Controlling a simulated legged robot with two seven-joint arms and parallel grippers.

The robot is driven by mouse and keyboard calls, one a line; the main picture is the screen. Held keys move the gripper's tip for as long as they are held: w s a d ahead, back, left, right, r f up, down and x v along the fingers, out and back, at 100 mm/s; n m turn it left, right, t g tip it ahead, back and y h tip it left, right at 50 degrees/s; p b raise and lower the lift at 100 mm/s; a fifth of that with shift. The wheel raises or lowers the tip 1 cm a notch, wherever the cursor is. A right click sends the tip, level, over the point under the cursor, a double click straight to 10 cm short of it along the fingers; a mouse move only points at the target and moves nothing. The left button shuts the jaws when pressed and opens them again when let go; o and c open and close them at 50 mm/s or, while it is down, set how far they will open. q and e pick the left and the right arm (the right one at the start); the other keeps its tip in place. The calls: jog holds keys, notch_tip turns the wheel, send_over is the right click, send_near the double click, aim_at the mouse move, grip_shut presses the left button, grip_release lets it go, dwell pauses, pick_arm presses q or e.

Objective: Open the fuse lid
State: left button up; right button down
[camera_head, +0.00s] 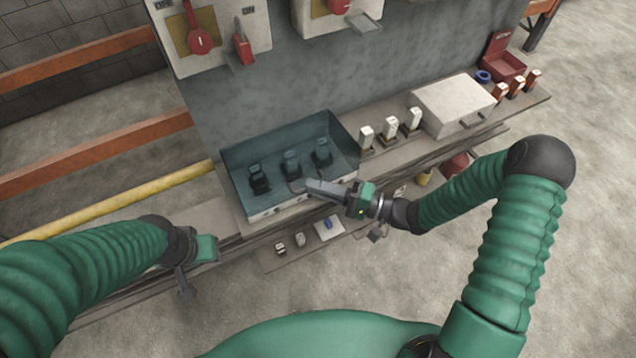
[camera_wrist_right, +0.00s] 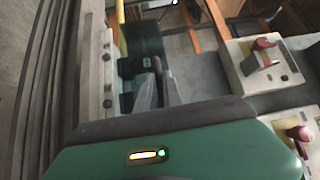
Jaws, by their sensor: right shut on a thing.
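The fuse box (camera_head: 262,212) is a pale box on the shelf under the grey panel. Its see-through teal fuse lid (camera_head: 240,152) shows several black fuse holders (camera_head: 291,163) through it. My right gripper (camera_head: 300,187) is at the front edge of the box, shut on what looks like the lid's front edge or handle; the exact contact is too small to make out. In the right wrist view the gripper's fingers (camera_wrist_right: 158,78) point at the dark teal lid (camera_wrist_right: 145,40). My left gripper (camera_head: 184,285) hangs at the lower left, apart from the box; its jaws are unclear.
A closed white box (camera_head: 452,103) and several white-topped fuses (camera_head: 390,130) stand right of the fuse box. A red open box (camera_head: 504,62) is at the far right end. Red-handled switch boxes (camera_head: 205,35) hang above. Small parts (camera_head: 300,240) lie on a lower ledge.

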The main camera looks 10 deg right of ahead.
notch_tip(320, 180, up, 11)
jog(key=w+a+m+g+h+p, duration=0.1)
jog(key=w+m+h+p, duration=0.1)
jog(key=p, duration=1.4)
jog(key=shift+w+m+g, duration=0.4)
jog(key=shift+f+h, duration=0.15)
jog(key=shift+h, duration=0.25)
jog(key=c, duration=1.5)
grip_release()
jog(key=b+v, duration=0.2)
jog(key=v, duration=1.4)
jog(key=shift+s+d+f, duration=0.1)
jog(key=shift+d, duration=0.3)
